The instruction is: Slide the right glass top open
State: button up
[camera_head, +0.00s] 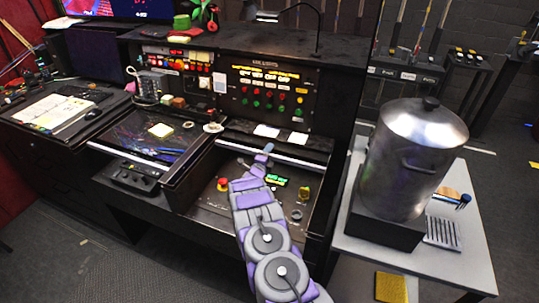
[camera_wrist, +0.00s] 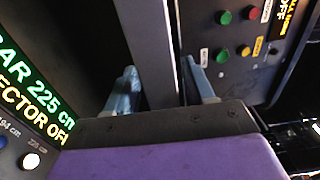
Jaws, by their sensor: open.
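The right glass top shows in the head view as a pale edge bar (camera_head: 300,164) across the right console bay, well back from the bay's front. The bay floor (camera_head: 205,200) with its buttons is visible in front of the bar. My gripper (camera_head: 266,150) reaches over the bay to this bar. In the wrist view my gripper (camera_wrist: 160,78) is open, with one finger on each side of a long grey bar (camera_wrist: 148,40). I cannot tell whether the fingers touch it. My arm hides part of the bay.
In the bay are a red button (camera_head: 222,184), a green display (camera_head: 276,180) and a yellow button (camera_head: 305,193). The left glass top (camera_head: 150,135) lies beside it. A control panel (camera_head: 268,92) rises behind. A large metal pot (camera_head: 408,160) stands on the right table.

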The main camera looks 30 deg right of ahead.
jog(key=shift+s+a+r, duration=0.1)
jog(key=shift+s+a, duration=0.15)
jog(key=shift+a, duration=0.3)
jog(key=p+v, duration=0.2)
jog(key=v, duration=1.4)
jog(key=shift+s+f+p, duration=0.2)
jog(key=shift+f+p, duration=0.05)
jog(key=shift+p, duration=0.1)
jog(key=shift+d, duration=0.1)
